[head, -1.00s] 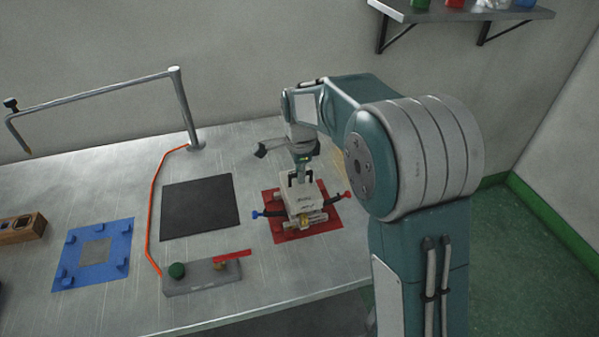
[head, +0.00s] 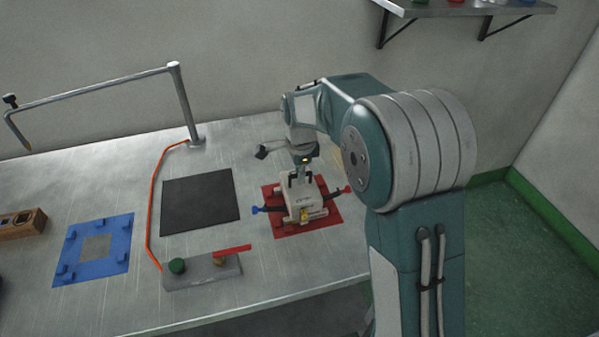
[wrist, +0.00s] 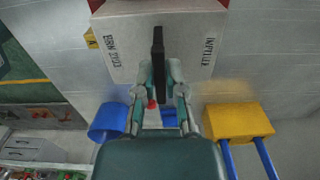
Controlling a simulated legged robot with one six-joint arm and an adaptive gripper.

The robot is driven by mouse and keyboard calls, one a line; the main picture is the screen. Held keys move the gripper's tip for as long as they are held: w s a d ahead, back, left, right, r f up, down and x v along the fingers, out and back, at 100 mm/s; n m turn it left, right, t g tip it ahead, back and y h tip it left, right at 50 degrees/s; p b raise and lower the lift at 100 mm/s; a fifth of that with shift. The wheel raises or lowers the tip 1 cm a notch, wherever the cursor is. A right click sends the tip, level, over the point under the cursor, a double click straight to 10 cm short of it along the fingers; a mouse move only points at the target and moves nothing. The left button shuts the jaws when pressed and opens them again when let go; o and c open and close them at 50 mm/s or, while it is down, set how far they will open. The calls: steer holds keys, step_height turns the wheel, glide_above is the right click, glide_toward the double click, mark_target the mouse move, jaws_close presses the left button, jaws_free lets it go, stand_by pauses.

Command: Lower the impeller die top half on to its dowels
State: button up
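The impeller die top half (head: 301,200) is a pale block with a dark handle standing up from its top. In the wrist view its lettered top face (wrist: 120,45) shows close up, with the black handle (wrist: 158,62) between the fingers. My gripper (head: 300,179) is shut on this handle from above; it also shows in the wrist view (wrist: 160,85). The block is over the middle of the red mat (head: 287,228). The dowels and the seam underneath are hidden, so I cannot tell whether the block is seated or has a gap below.
A blue-ended clamp arm (head: 258,210) and a red-ended one (head: 346,190) flank the block. A control box (head: 200,272) with green knob and red lever is front left.

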steer(key=o, duration=0.4)
step_height(320, 180, up, 12)
stand_by(0.5)
stand_by(0.3)
